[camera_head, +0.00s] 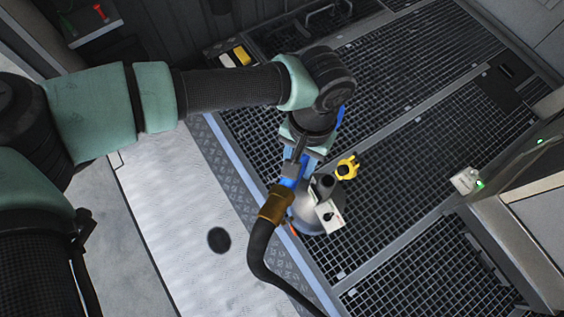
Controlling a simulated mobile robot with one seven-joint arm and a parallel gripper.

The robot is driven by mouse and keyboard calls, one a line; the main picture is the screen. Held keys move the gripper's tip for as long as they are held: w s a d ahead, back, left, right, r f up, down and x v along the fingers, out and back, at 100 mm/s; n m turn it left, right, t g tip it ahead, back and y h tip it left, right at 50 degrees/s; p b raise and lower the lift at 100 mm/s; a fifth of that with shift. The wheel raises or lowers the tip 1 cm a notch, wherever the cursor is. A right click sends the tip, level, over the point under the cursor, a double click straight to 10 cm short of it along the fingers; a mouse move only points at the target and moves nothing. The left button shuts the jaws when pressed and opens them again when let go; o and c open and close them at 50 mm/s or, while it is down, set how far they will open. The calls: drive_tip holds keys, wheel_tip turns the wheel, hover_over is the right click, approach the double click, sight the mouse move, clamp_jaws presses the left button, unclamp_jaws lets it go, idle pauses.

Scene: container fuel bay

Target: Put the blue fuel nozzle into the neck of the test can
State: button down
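The blue fuel nozzle (290,172) is in my gripper (296,168), whose fingers appear shut on its blue body. A brass-coloured swivel (276,204) joins the nozzle to a black hose. The test can (307,212) is a rounded grey metal vessel on the grating, directly beside and partly below the nozzle. A dark cylindrical part (322,185) and a pale plate with a dark spot (330,217) show on top of the can. The nozzle's spout tip is hidden, and I cannot tell whether it is in the neck.
A yellow cap-like part (347,167) sits just right of the can. The black hose (262,250) runs to the lower edge. Open floor grating (430,130) extends right. A yellow-and-white block (236,57) lies at the back.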

drive_tip(key=a+f+m+b, duration=0.1)
drive_tip(key=f+m+b, duration=0.2)
drive_tip(key=f+b, duration=0.3)
drive_tip(key=s+a+f+m+y+b, duration=0.1)
drive_tip(key=f+b, duration=0.5)
drive_tip(key=b, duration=0.8)
drive_tip(key=shift+a+f+m, duration=0.15)
drive_tip(key=shift+a+m, duration=0.35)
drive_tip(key=shift+m, duration=0.5)
drive_tip(key=shift+f+b, duration=0.1)
drive_tip(key=shift+b, duration=0.2)
drive_tip(key=shift+f+b, duration=1.85)
drive_tip(key=shift+f, duration=0.8)
drive_tip(key=shift+f+b, duration=0.15)
drive_tip(key=shift+b, duration=0.3)
drive_tip(key=shift+f, duration=0.15)
